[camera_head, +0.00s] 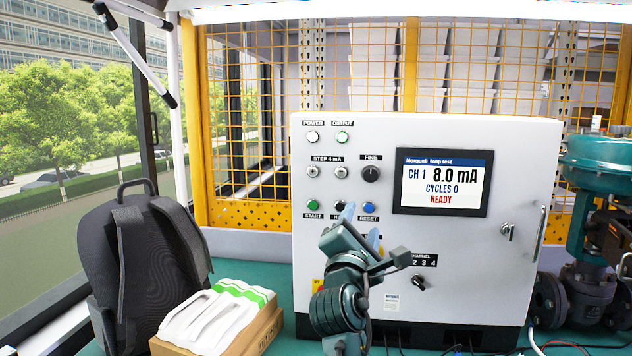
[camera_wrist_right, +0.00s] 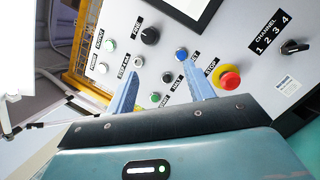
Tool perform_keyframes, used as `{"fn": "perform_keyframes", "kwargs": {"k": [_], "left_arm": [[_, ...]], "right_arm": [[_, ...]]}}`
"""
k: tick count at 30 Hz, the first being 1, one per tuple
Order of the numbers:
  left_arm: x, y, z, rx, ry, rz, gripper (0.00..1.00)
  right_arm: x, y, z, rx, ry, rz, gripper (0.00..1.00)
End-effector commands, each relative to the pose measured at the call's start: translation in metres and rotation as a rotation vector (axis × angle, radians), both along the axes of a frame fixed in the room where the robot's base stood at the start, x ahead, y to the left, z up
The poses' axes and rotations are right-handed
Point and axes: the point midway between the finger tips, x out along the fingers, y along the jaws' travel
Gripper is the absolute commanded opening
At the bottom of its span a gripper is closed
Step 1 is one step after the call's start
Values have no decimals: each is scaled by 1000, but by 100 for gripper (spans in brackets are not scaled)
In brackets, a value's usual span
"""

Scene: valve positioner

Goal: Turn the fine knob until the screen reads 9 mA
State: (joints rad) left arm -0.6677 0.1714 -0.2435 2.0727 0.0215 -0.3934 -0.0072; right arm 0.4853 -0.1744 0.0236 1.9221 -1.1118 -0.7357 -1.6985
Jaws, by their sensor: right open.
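The fine knob (camera_head: 371,174) is a round black knob under the FINE label on the white control cabinet (camera_head: 520,180). The screen (camera_head: 441,183) reads CH 1, 8.0 mA, CYCLES 0 and READY. My right gripper (camera_head: 360,224) is in front of the panel, below the fine knob, with its blue fingers apart and nothing between them. In the right wrist view the fine knob (camera_wrist_right: 150,36) lies beyond the open fingertips (camera_wrist_right: 160,68), apart from them. My left gripper is not in view.
Close by are the blue RESET button (camera_head: 369,208), the green START button (camera_head: 313,205), the step buttons (camera_head: 341,172) and a red stop button (camera_wrist_right: 229,78). The channel selector (camera_head: 418,282) sits lower right. A backpack (camera_head: 145,260) and box (camera_head: 225,320) stand left, a valve (camera_head: 592,270) right.

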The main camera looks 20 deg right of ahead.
Motion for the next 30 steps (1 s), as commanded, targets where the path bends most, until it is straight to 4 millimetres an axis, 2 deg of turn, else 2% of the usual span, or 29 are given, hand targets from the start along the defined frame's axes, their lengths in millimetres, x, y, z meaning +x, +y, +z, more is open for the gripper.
{"fn": "perform_keyframes", "kwargs": {"k": [3,8,15,21,30], "left_arm": [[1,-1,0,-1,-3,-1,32],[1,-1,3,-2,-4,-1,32],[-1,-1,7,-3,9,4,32],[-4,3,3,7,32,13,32],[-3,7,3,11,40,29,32]], "right_arm": [[-2,-4,18,-44,12,-51,53],[3,-10,26,-61,20,-67,53],[34,-38,39,-58,19,-66,53],[64,-64,49,-58,20,-65,53],[89,-86,56,-57,19,-62,53]]}}
